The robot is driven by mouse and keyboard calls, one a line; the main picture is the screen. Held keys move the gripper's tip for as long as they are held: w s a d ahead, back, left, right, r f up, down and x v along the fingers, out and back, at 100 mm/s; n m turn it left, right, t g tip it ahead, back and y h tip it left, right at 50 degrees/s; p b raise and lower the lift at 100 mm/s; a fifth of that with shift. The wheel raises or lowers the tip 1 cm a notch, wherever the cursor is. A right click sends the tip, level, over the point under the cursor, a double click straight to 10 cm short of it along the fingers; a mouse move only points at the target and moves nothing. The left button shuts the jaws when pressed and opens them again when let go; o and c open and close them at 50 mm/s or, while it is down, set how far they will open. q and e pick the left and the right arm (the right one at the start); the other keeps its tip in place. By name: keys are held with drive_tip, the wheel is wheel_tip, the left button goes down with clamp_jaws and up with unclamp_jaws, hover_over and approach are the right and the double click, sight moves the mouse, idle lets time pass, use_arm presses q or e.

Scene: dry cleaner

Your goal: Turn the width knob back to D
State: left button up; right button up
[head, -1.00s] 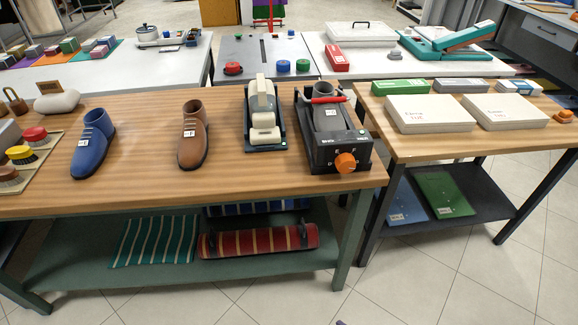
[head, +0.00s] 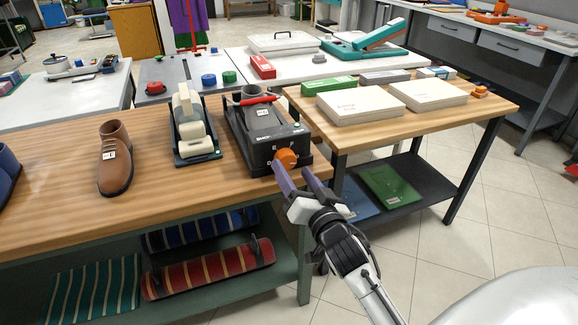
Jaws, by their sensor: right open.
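The width knob is an orange round knob (head: 286,159) on the front face of a black shoe-stretching device (head: 262,130). The device stands near the right end of the wooden table and has a red handle and a grey shoe form on top. Letters are printed around the knob; E and F show, and the rest are hidden or too small to read. My right gripper (head: 294,173) is open, its two purple-grey fingers pointing at the knob from the front and just below it. I cannot tell whether a finger touches the knob. My left gripper is not in view.
A cream-and-black device (head: 191,127) stands left of the black one, with a brown shoe (head: 115,160) further left. A second wooden table (head: 440,122) with white boxes (head: 349,106) stands close on the right. The floor in front is clear.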

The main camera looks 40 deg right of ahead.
sight(288, 163)
drive_tip(key=shift+x, duration=1.8)
drive_tip(key=c, duration=1)
drive_tip(key=shift+c, duration=0.2)
